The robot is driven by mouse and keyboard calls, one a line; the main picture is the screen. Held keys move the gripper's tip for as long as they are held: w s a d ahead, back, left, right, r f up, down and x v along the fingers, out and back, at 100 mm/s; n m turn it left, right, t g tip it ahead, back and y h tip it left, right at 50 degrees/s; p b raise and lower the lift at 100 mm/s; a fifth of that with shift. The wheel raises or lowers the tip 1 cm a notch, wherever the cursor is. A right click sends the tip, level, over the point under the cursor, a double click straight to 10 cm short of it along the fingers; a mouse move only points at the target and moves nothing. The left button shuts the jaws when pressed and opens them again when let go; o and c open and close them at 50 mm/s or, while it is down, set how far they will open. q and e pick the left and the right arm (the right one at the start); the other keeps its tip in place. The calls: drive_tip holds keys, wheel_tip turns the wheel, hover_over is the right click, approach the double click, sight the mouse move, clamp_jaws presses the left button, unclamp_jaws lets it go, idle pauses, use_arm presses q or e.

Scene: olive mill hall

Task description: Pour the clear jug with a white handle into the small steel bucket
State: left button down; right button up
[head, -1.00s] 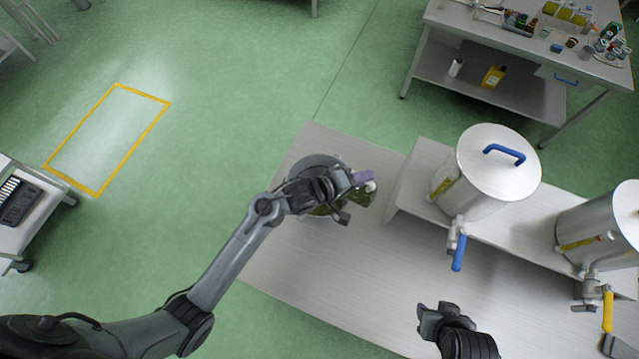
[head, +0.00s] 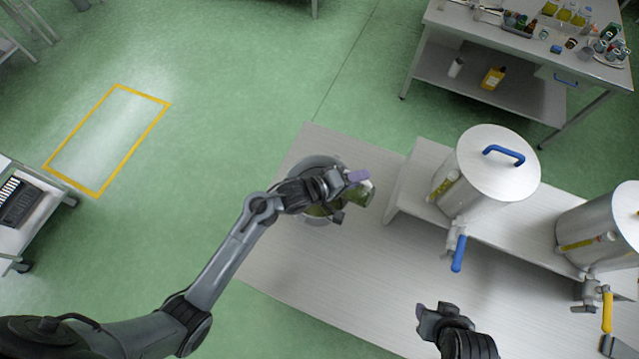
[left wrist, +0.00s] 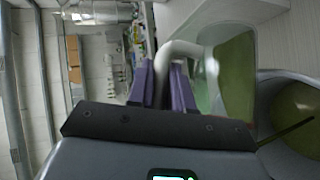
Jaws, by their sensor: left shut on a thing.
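The clear jug (head: 365,193) holds green-yellow liquid and is tilted beside and partly over the small steel bucket (head: 308,164). My left gripper (head: 350,182) is shut on the jug's white handle. The left wrist view shows its purple fingertips (left wrist: 163,88) on both sides of the white handle (left wrist: 184,48), with the jug's green liquid (left wrist: 236,75) beyond. The bucket (left wrist: 268,100) appears there at the right edge, with green-yellow liquid inside. My arm hides part of the bucket in the head view, and no stream is clearly visible. My right gripper (head: 428,315) is over the table's front; its jaw opening is unclear.
The pale table (head: 330,285) has clear space in front. A raised shelf (head: 405,190) carries a steel drum with blue handle (head: 497,175) and another drum (head: 600,230), both with taps. A side bench (head: 470,30) with bottles stands at the back right.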

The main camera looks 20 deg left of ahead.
use_arm(q)
drive_tip(key=shift+a+h, duration=0.3)
drive_tip(key=shift+a, duration=0.1)
drive_tip(key=shift+a+n+p, duration=0.3)
drive_tip(key=shift+a, duration=0.2)
drive_tip(key=shift+a+f+n+t+h, duration=0.2)
drive_tip(key=shift+a+n+t+h, duration=0.1)
drive_tip(key=shift+a+h, duration=0.1)
idle(0.5)
